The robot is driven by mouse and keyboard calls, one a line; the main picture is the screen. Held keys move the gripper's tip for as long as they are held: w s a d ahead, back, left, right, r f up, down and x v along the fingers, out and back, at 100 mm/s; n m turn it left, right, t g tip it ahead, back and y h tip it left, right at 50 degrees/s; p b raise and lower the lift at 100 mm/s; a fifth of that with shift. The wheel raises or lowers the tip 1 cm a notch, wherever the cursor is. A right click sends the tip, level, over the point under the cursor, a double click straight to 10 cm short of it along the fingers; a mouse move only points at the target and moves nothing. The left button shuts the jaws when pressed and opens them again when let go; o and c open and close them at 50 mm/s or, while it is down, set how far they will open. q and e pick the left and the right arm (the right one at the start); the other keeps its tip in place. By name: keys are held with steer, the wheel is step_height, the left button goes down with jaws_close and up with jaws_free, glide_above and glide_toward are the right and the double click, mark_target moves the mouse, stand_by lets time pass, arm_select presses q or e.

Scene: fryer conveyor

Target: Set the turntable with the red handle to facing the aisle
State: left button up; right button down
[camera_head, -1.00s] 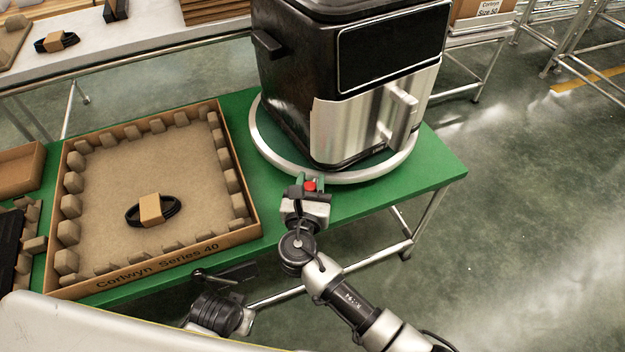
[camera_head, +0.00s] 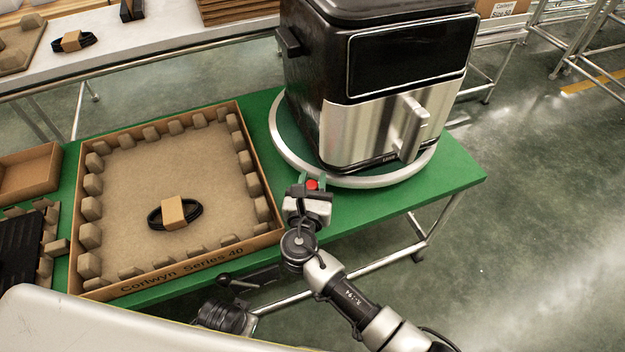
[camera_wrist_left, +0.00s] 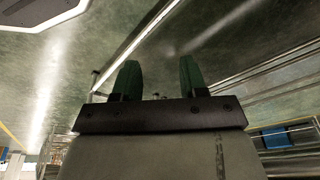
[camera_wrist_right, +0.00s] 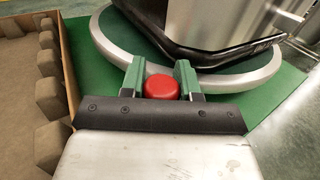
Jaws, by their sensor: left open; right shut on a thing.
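The turntable (camera_head: 292,152) is a green disc with a silver rim on the green table, and it also shows in the right wrist view (camera_wrist_right: 232,80). A black and silver air fryer (camera_head: 385,85) stands on it, its drawer handle pointing to the front right. The red handle (camera_wrist_right: 161,87) is a round knob near the front left of the rim. My right gripper (camera_head: 312,184) is shut on the red handle, its green fingers on either side. My left gripper (camera_wrist_left: 158,80) is open and empty; its fingers point over bare floor in the left wrist view.
An open cardboard tray (camera_head: 262,200) with a bundled black cable (camera_head: 175,213) lies left of the turntable. A smaller box (camera_head: 30,172) and a black grate (camera_head: 22,245) are at the far left. A pale table (camera_head: 180,40) stands behind. Open floor lies to the right.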

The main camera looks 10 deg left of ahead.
steer(key=c, duration=0.8)
jaws_free()
steer(key=shift+s, duration=0.25)
arm_select(q)
steer(key=f, duration=0.1)
steer(key=s+f+p, duration=0.1)
steer(key=f, duration=0.2)
steer(key=shift+s+a, duration=0.1)
steer(key=shift+s, duration=0.25)
arm_select(e)
steer(key=s, duration=1)
steer(key=shift+s, duration=0.15)
steer(key=shift+d, duration=0.1)
